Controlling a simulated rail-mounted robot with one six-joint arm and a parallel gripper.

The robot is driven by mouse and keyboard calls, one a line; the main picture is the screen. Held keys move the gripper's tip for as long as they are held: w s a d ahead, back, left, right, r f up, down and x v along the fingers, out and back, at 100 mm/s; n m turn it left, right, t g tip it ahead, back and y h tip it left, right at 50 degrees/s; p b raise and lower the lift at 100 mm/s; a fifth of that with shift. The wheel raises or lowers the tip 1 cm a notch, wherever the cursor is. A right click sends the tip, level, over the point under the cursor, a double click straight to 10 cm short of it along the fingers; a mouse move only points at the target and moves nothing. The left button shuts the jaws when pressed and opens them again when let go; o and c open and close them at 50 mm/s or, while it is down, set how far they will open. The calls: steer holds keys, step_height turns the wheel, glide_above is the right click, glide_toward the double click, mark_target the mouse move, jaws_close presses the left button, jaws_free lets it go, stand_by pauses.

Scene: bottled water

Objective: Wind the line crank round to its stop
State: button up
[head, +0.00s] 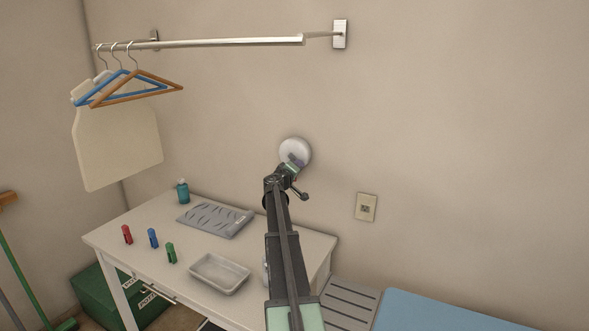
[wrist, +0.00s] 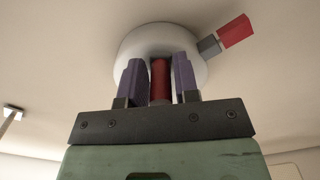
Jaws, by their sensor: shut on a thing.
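The line crank (head: 295,147) is a round white housing on the back wall, in the middle of the head view. It also shows in the wrist view (wrist: 130,48), with a red handle (wrist: 160,80) standing out towards me. My gripper (wrist: 158,82) has its two purple fingers on either side of the red handle, shut on it. A grey stub with a red end (wrist: 236,31) sticks out at the housing's upper right. In the head view my gripper (head: 294,161) and arm cover the crank's lower part, and the handle is hidden.
A metal rail (head: 220,42) with several hangers (head: 125,90) runs along the wall above. A white table (head: 205,212) below holds pegs, a ribbed grey board (head: 215,219), a tray (head: 220,274) and a teal bottle (head: 182,190). The wall around the crank is mostly clear.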

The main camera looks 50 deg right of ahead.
steer(key=n, duration=0.1)
steer(key=r+n+p, duration=0.1)
steer(key=n, duration=0.1)
steer(key=s+n, duration=0.1)
steer(key=shift+r+n+p, duration=0.3)
steer(key=shift+r, duration=0.1)
steer(key=shift+s+r+n+p, duration=0.1)
steer(key=shift+r+n+p, duration=0.3)
steer(key=shift+n, duration=0.55)
steer(key=shift+s+r+n+p, duration=0.1)
steer(key=shift+r+n+p, duration=0.25)
steer(key=shift+n, duration=0.6)
steer(key=o, duration=0.7)
steer(key=shift+w, duration=0.1)
steer(key=shift+o, duration=0.2)
glide_toward(303, 158)
steer(key=a, duration=0.3)
steer(key=shift+s+a, duration=0.35)
steer(key=shift+a, duration=0.05)
